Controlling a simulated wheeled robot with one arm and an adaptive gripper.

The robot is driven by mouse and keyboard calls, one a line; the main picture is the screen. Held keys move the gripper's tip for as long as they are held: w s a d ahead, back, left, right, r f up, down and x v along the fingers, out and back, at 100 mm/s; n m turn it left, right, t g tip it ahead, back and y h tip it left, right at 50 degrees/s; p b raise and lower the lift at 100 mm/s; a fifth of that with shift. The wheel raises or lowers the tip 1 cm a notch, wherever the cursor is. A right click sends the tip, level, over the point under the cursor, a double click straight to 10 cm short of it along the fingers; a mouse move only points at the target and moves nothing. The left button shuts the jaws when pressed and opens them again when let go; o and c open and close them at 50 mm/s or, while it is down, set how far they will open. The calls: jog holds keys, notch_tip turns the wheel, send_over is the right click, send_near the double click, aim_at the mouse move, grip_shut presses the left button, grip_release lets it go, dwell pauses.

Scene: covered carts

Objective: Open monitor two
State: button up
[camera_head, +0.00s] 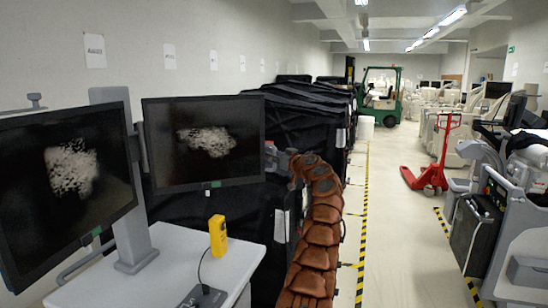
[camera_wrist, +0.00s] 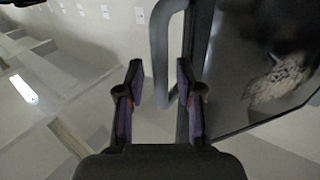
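Two dark monitors stand on a grey stand in the head view: a nearer left monitor (camera_head: 75,235) and a right monitor (camera_head: 205,172). Each shows a pale speckled image. No label shows which is monitor two. My gripper (camera_head: 270,156) is just right of the right monitor's edge, small and partly hidden. In the wrist view my gripper (camera_wrist: 161,85) is open, its two fingers apart with nothing clamped between them. A monitor (camera_wrist: 238,70) fills the right of that view, its dark edge passing close by the right finger. I cannot tell whether they touch.
A curved grey tube (camera_wrist: 160,50) runs beyond my fingers. A white cart top (camera_head: 155,285) holds a yellow device (camera_head: 217,236). Black-covered carts (camera_head: 305,105) line the wall behind. The aisle floor (camera_head: 400,235) is open, with a red pallet jack (camera_head: 430,178) on it.

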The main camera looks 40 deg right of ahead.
jog(key=shift+s, duration=0.1)
dwell(0.3)
jog(key=s+a, duration=0.1)
jog(key=s, duration=1)
jog(key=shift+s+a, duration=0.3)
jog(key=shift+s, duration=0.05)
dwell(0.4)
